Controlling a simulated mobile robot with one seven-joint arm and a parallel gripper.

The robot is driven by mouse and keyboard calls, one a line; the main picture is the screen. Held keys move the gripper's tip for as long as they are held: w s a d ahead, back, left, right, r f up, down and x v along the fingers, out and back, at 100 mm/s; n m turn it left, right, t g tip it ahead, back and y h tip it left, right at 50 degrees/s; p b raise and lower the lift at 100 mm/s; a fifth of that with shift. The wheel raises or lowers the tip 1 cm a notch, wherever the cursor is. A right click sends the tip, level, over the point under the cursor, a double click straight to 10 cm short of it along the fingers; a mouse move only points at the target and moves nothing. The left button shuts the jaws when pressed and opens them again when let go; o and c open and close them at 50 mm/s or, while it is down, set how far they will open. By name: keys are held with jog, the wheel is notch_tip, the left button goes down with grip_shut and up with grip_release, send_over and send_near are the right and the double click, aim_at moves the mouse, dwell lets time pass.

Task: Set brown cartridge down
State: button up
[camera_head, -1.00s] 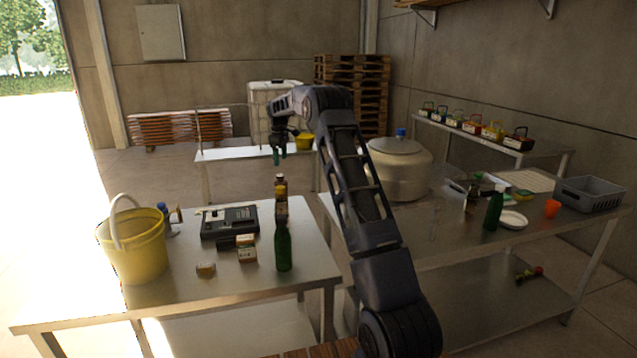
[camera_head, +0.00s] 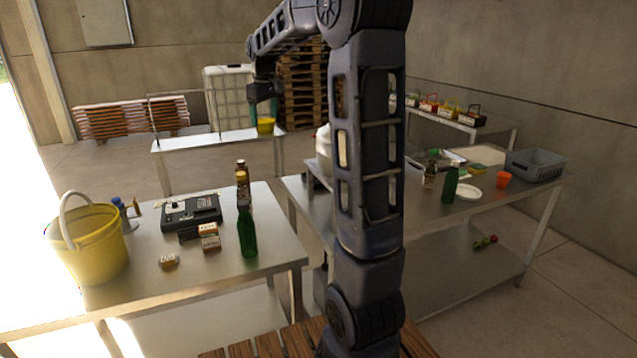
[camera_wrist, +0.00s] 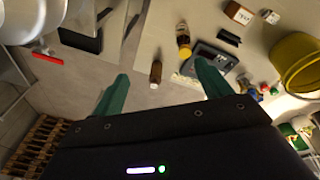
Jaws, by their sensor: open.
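The brown cartridge (camera_wrist: 156,72), a dark brown cylinder, shows between the fingertips in the wrist view, beyond them and apart from them. In the head view the brown cartridge (camera_head: 240,166) stands at the far end of the left table (camera_head: 215,290), partly hidden behind an amber labelled bottle (camera_head: 243,186). My gripper (camera_head: 264,108) is raised beyond that table in the head view. In the wrist view my gripper (camera_wrist: 161,70) shows two green fingers spread wide, with nothing held.
A green bottle (camera_head: 247,232), small boxes (camera_head: 209,237), a dark device (camera_head: 191,212) and a yellow bucket (camera_head: 90,248) share the left table. The right table holds another green bottle (camera_head: 451,184) and a grey crate (camera_head: 537,165). The left table's front is clear.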

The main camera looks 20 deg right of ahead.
jog(key=s+d+m+t, duration=0.1)
jog(key=s+m, duration=0.1)
jog(key=s, duration=0.8)
jog(key=s+d+m, duration=0.2)
jog(key=s, duration=0.9)
jog(key=s+f+m, duration=0.1)
jog(key=s+f, duration=0.3)
jog(key=s, duration=0.3)
jog(key=s+d+f+m+t, duration=0.1)
jog(key=s+f, duration=0.4)
jog(key=s, duration=0.3)
jog(key=shift+s+m, duration=0.15)
jog(key=shift+m, duration=0.25)
